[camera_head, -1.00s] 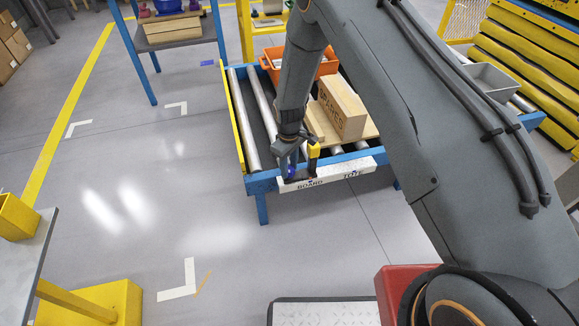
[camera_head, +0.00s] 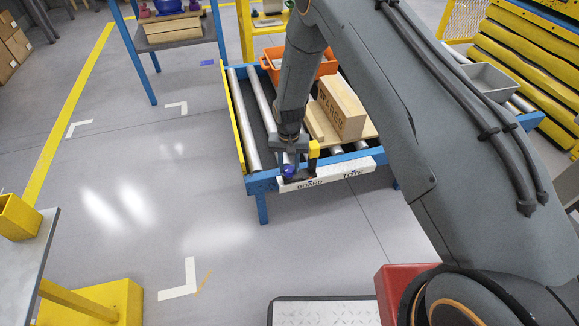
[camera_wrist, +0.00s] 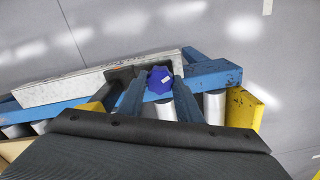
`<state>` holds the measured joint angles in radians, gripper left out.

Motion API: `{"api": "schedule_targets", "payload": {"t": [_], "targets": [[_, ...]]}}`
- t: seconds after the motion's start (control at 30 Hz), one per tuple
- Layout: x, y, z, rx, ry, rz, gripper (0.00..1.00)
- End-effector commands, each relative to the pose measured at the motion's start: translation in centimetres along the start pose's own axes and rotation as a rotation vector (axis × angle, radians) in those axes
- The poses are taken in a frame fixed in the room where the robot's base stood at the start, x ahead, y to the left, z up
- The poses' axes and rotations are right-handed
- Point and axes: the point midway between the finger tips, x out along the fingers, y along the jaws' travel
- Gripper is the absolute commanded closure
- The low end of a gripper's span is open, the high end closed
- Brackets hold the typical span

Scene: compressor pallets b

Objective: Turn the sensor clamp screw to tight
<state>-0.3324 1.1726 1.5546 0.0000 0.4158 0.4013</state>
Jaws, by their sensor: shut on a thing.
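The sensor clamp screw shows as a dark blue lobed knob (camera_head: 289,171) at the front left of the conveyor frame. In the wrist view the knob (camera_wrist: 160,80) has a small white mark on its face. My gripper (camera_wrist: 160,88) is shut on it, one finger on each side. In the head view my gripper (camera_head: 290,164) reaches down to the knob and partly hides it. A yellow and black part, possibly the sensor (camera_head: 314,149), stands just right of the knob. How tight the screw is cannot be told.
The blue conveyor frame (camera_head: 262,184) carries a white board with lettering (camera_head: 325,178) along its front. A wooden crate (camera_head: 342,108) on a pallet and an orange bin (camera_head: 329,69) sit on the rollers.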

Motion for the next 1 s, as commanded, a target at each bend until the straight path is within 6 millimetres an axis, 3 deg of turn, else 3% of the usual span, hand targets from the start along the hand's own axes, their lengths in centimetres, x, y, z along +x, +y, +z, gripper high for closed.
{"api": "schedule_targets", "payload": {"t": [0.5,1.0], "targets": [[-0.2,-0.16,-0.41,0.368,0.008,-0.005,0.91],[-0.21,-0.19,-0.44,0.454,0.009,-0.006,0.91]]}}
